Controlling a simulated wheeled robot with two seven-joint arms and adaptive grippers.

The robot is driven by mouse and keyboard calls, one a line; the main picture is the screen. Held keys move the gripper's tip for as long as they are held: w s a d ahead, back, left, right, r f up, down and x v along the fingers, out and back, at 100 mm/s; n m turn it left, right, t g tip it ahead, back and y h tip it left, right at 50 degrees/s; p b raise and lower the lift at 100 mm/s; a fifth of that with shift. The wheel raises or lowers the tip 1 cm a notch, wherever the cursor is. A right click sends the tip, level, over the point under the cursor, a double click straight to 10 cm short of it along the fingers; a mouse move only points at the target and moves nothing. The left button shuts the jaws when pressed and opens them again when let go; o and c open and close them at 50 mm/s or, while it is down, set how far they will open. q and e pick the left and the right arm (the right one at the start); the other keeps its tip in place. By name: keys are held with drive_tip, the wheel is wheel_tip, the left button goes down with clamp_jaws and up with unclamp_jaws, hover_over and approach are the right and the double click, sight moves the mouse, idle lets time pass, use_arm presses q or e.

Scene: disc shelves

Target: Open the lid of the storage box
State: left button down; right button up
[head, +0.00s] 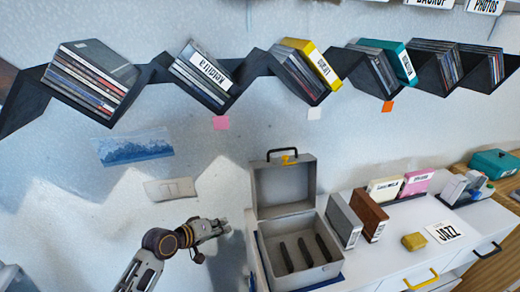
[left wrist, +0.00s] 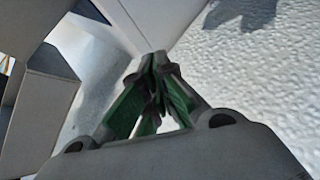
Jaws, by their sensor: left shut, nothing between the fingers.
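The grey storage box (head: 300,281) stands on the white cabinet, and its inside with dark dividers shows. Its lid (head: 284,187) stands open and upright at the back of the box, with a dark handle and a yellow latch at the top edge. My left gripper (head: 222,226) is to the left of the box and apart from the lid, in front of the wall. In the left wrist view my left gripper (left wrist: 159,65) has its green-padded fingers together with nothing between them. My right gripper is not in view.
A zigzag black shelf (head: 256,68) with discs hangs on the wall above. Right of the box stand a grey case (head: 343,219) and a brown case (head: 369,213).

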use_arm(q)
drive_tip(key=w+d+r+n+h, duration=0.1)
drive_tip(key=d+r+h, duration=0.1)
drive_tip(key=r, duration=1.1)
drive_tip(key=w+d+r+n+h, duration=0.1)
drive_tip(key=r+h, duration=0.4)
drive_tip(key=r, duration=0.8)
drive_tip(key=shift+w+d+r+n+t, duration=0.2)
drive_tip(key=shift+w+d+n+t, duration=0.1)
drive_tip(key=shift+d+n, duration=0.6)
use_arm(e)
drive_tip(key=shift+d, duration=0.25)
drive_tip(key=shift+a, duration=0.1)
use_arm(q)
drive_tip(key=shift+p+x, duration=0.6)
drive_tip(key=shift+x, duration=4.45)
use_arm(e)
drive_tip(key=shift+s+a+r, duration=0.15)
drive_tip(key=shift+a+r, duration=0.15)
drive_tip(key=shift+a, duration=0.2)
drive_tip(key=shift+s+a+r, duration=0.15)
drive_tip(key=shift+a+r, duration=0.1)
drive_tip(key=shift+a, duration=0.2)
use_arm(q)
drive_tip(key=shift+s, duration=0.1)
